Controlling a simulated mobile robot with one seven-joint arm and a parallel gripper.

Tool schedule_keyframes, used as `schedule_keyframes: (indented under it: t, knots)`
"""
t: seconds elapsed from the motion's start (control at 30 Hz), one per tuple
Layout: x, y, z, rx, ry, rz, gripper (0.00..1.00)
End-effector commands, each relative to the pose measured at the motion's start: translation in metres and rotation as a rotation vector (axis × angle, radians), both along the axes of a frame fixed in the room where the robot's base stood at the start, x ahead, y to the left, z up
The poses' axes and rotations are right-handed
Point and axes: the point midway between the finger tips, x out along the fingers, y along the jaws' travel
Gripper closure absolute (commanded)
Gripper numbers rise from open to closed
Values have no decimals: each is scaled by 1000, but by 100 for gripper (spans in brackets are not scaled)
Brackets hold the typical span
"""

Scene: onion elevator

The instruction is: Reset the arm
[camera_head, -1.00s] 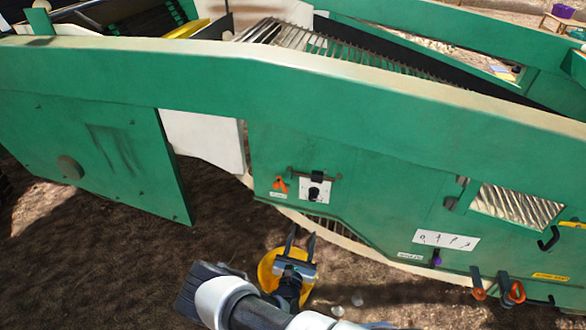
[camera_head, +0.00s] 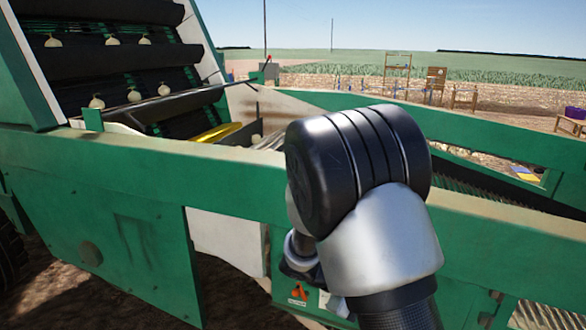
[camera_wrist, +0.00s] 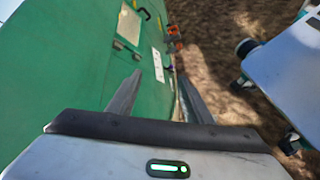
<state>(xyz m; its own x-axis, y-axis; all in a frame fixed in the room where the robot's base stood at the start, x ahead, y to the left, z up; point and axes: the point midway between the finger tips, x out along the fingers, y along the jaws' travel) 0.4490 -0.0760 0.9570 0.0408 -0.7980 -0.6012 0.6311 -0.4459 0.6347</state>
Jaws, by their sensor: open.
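My arm is raised and fills the middle of the head view, in front of the green elevator machine (camera_head: 110,235). My gripper (camera_wrist: 160,73) shows in the wrist view with its two fingers apart and nothing between them. The fingers point along the green side panel (camera_wrist: 75,75), which lies on the left of that view; the distance to it is hard to tell.
Several onions (camera_head: 97,102) sit on the dark conveyor at upper left. An orange knob (camera_head: 299,291) is on the panel just below my arm. Orange parts (camera_wrist: 173,32) also stick out from the machine's side in the wrist view. Brown soil (camera_wrist: 235,45) lies beside the machine.

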Motion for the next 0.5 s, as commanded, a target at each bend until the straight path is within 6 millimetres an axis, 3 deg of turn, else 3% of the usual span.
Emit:
schedule_keyframes:
  t: [0.1,0.5]
  knots:
    - [-32,0,37,189,-90,-130,54]
    - [-129,38,130,751,-434,-382,54]
